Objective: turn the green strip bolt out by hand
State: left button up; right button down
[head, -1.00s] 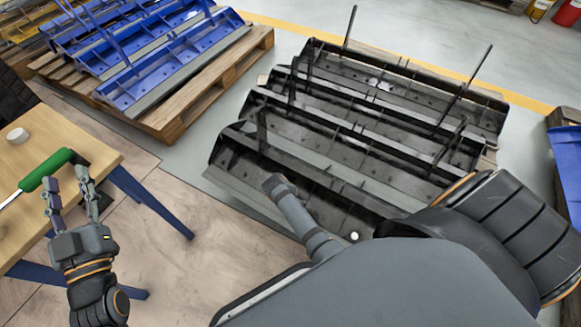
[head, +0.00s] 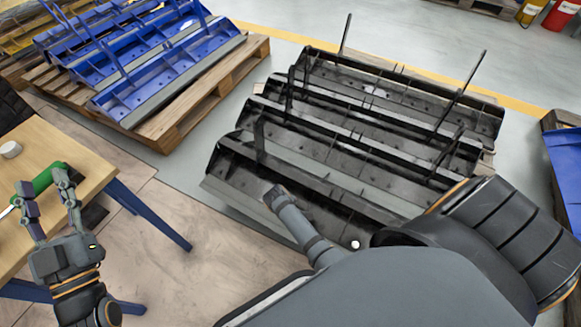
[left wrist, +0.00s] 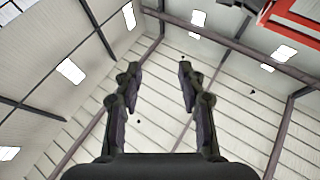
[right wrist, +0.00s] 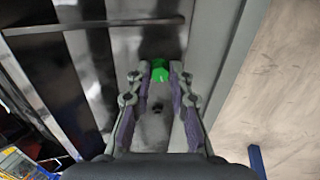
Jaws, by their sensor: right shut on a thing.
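The green strip bolt (right wrist: 160,72) shows as a bright green head on the dark metal carrier in the right wrist view. My right gripper (right wrist: 160,80) is shut on it, one fingertip on each side. The black tracked carriers (head: 330,150) stand in front of me. My left gripper (head: 43,184) is open and points up beside the wooden table. Its fingers are apart and empty in the left wrist view (left wrist: 159,75).
A green-handled tool (head: 42,180) lies on the wooden table (head: 80,150) at the left, partly behind my left gripper. A small white round object (head: 11,150) sits there too. Blue carriers (head: 165,70) rest on a pallet (head: 215,85) at the back left.

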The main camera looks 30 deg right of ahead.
jog(key=shift+r, duration=0.1)
jog(key=shift+n+p, duration=0.7)
jog(key=shift+p, duration=0.1)
pick_arm(q)
jog(key=s+f+g+p, duration=0.1)
jog(key=s+f+g, duration=0.2)
jog(key=f+g, duration=1.35)
pick_arm(e)
jog(key=shift+n, duration=0.6)
jog(key=shift+n+p, duration=0.45)
jog(key=shift+n, duration=0.05)
jog(key=shift+r+n+p, duration=0.1)
jog(key=shift+n+p, duration=0.4)
jog(key=shift+r+n+p, duration=0.3)
jog(key=shift+n+p, duration=0.3)
jog(key=shift+p, duration=0.15)
jog(key=shift+n+p, duration=0.75)
jog(key=shift+n, duration=0.25)
jog(key=shift+f+n, duration=0.3)
jog(key=shift+n, duration=0.5)
jog(key=shift+f, duration=0.2)
pick_arm(q)
jog(key=s+f+g, duration=0.3)
jog(key=s+f, duration=1)
jog(key=f, duration=0.1)
jog(key=shift+s+d+f+y, duration=0.2)
jog(key=shift+s+d+y, duration=0.05)
jog(key=shift+y, duration=0.05)
